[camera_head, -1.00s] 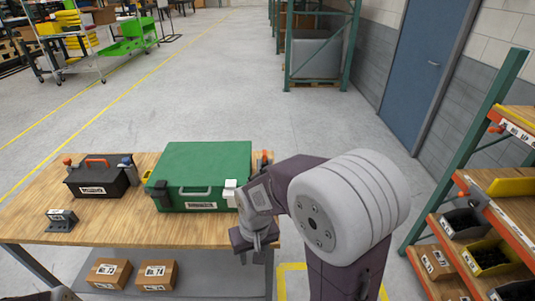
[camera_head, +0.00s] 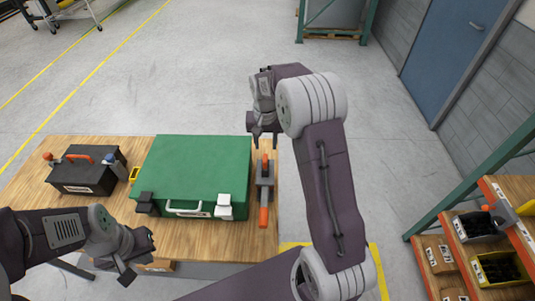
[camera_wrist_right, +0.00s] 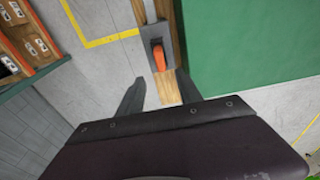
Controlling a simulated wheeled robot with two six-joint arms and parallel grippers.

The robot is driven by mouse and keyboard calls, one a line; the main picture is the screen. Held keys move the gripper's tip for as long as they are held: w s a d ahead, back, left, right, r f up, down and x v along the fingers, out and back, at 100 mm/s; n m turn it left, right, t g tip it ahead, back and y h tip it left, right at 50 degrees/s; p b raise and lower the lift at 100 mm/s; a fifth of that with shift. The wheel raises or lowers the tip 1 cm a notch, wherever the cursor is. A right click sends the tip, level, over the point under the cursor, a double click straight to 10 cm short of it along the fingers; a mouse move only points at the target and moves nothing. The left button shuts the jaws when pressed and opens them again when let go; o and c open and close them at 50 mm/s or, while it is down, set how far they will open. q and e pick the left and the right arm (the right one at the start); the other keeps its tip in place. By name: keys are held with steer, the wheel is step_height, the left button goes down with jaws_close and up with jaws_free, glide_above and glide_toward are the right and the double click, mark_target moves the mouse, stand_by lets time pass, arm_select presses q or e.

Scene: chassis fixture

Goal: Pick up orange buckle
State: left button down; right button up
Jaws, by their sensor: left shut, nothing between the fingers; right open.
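A grey clamp (camera_head: 265,180) with an orange lever (camera_head: 263,216) and an orange upper part lies on the table's right edge, beside the green case (camera_head: 200,165); it seems to be the orange buckle. In the right wrist view an orange piece (camera_wrist_right: 177,63) sits in its grey bracket, ahead of the fingertips. My right gripper (camera_head: 262,141) is open and empty, pointing down near the clamp's far end; its two fingers also show in the wrist view (camera_wrist_right: 158,92).
A black toolbox (camera_head: 88,172) with an orange handle stands at the left on the wooden table (camera_head: 185,242). The case has a black latch (camera_head: 146,203) and a white latch (camera_head: 224,206) in front. A shelf with bins (camera_head: 478,224) stands at the right.

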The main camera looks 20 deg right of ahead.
mark_target(265, 158)
steer(key=shift+s+a+f, duration=0.2)
steer(key=shift+s+a, duration=0.25)
steer(key=shift+s, duration=0.3)
steer(key=f, duration=0.1)
steer(key=w+d+f, duration=0.1)
steer(key=w+f+p, duration=0.1)
steer(key=shift+d+f, duration=0.15)
steer(key=shift+f, duration=0.2)
steer(key=shift+f+p, duration=0.15)
steer(key=shift+p, duration=0.15)
steer(key=f, duration=0.1)
steer(key=f+p, duration=0.1)
steer(key=s+a+f+p, duration=0.1)
steer(key=shift+f, duration=0.6)
steer(key=shift+w+d+f, duration=0.25)
steer(key=shift+w, duration=0.1)
steer(key=c, duration=0.8)
arm_select(q)
steer(key=r, duration=0.3)
steer(key=shift+s+a+r, duration=0.15)
steer(key=shift+s+r, duration=0.1)
steer(key=shift+r, duration=0.1)
arm_select(e)
steer(key=shift+s+a+r, duration=0.15)
jaws_close()
